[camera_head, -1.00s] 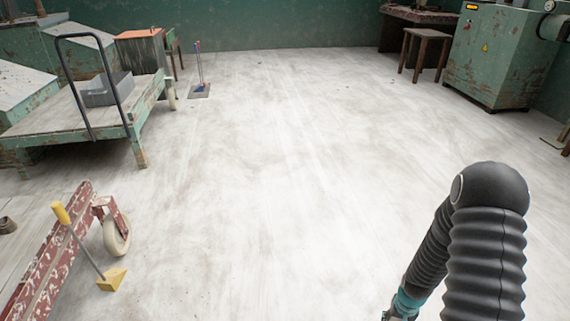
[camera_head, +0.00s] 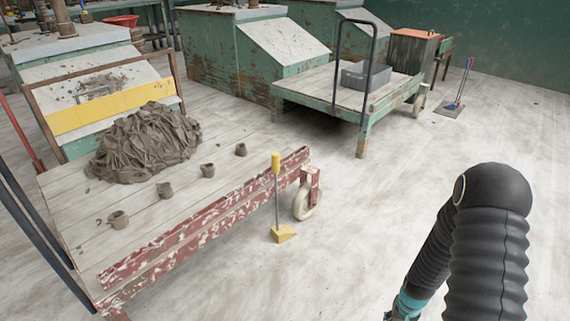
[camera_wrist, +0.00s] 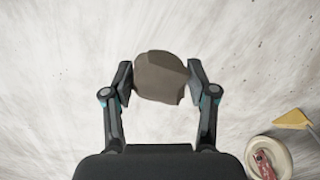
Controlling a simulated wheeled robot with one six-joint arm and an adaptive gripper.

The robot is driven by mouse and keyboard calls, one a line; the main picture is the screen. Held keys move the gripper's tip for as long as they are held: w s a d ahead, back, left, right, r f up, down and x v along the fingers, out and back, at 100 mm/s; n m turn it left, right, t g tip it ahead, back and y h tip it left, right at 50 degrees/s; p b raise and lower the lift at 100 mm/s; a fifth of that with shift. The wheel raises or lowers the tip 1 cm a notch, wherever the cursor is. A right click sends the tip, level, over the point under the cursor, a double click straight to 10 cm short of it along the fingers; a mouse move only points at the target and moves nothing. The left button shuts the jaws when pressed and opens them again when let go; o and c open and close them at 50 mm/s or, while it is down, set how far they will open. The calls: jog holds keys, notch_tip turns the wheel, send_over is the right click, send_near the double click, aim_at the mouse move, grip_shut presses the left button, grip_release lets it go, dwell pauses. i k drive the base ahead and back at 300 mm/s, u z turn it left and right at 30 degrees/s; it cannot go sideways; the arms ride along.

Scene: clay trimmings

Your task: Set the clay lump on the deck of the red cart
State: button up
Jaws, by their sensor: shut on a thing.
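The clay lump (camera_wrist: 160,78) is grey-brown and rounded. In the wrist view my gripper (camera_wrist: 158,80) is shut on it, one finger at each side, above the pale floor. The gripper and lump are out of the head view, where only my arm shows at the lower right. The red cart (camera_head: 215,215) stands at the left of the head view, with chipped red side rail and plank deck (camera_head: 85,205). Its caster wheel (camera_head: 306,202) also shows in the wrist view (camera_wrist: 268,158), at the lower right, apart from the lump.
A large clay heap (camera_head: 148,143) and several small clay pieces (camera_head: 207,171) lie on the deck. A yellow-handled scraper (camera_head: 277,200) stands by the cart's near side. A green cart (camera_head: 300,88) with a grey bin is behind. Floor at centre right is clear.

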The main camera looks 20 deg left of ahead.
aim_at(197, 204)
jog(key=u, duration=0.75)
jog(key=i, duration=1.1)
jog(key=u, duration=0.5)
